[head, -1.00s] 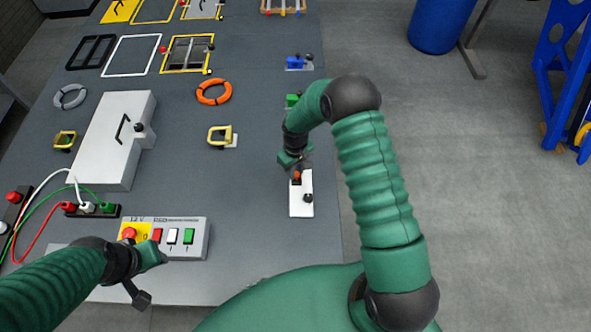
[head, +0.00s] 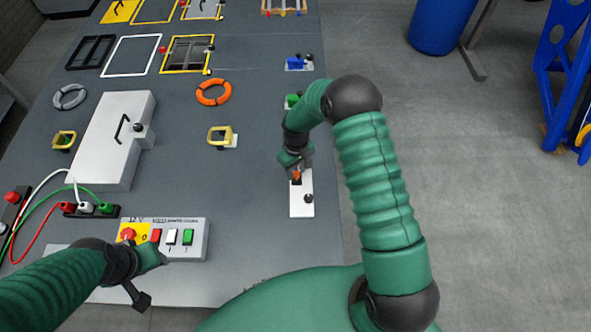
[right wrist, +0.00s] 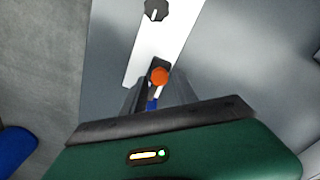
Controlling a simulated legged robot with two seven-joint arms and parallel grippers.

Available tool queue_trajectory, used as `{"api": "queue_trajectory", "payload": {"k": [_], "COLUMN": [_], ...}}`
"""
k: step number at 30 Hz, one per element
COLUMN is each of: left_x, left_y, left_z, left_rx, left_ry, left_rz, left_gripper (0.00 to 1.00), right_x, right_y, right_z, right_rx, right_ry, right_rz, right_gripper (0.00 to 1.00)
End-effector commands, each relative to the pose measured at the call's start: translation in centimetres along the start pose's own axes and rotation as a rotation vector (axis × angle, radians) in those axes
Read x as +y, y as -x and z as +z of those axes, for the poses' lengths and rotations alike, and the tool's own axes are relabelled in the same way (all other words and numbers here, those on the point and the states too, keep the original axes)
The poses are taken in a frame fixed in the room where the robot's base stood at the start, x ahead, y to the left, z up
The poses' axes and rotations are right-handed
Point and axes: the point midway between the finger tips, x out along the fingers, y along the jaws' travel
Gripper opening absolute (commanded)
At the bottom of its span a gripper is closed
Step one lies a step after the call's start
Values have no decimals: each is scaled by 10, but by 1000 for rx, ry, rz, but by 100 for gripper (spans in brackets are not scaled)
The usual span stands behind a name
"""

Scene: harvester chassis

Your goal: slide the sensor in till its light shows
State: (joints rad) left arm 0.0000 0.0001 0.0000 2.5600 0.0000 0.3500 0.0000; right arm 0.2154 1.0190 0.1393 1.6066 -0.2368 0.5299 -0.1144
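A small orange-topped piece (head: 297,177), which looks like the sensor, sits on a dark mount on a white plate (head: 301,205). In the right wrist view the orange top (right wrist: 159,76) lies between my fingertips, with a dark block around it and a blue bit below. My right gripper (head: 296,168) is right above the piece; its fingers look apart on either side of it, with no clear contact. A black knob (right wrist: 156,10) stands on the plate. No lit lamp on the sensor can be made out. My left gripper (head: 153,258) is beside the button box; its opening is unclear.
The button box (head: 190,238) is at front left, with a cable strip (head: 88,211) behind it. A white case (head: 113,140), an orange ring (head: 213,92) and green (head: 292,100) and blue (head: 297,63) pieces stand on the grey table. Its right edge is close to the plate.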

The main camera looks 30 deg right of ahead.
Motion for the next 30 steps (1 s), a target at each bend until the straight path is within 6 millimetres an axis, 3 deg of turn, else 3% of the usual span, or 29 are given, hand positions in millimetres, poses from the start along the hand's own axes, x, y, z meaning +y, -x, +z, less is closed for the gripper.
{"api": "queue_trajectory", "payload": {"k": [10,14,27,30], "left_x": [0,0,0,0], "left_y": [0,-4,-30,-33], "left_z": [0,1,7,8], "left_rx": [0,0,0,0], "left_ry": [0,0,0,0], "left_rz": [0,0,0,0], "left_gripper": [36,36,36,36], "right_x": [0,0,1,1], "right_y": [0,11,130,150], "right_z": [0,-1,-2,-2], "right_rx": [-1,1,4,2], "right_ry": [0,0,0,0], "right_rz": [-1,0,1,0], "right_gripper": [44,44,44,44]}}
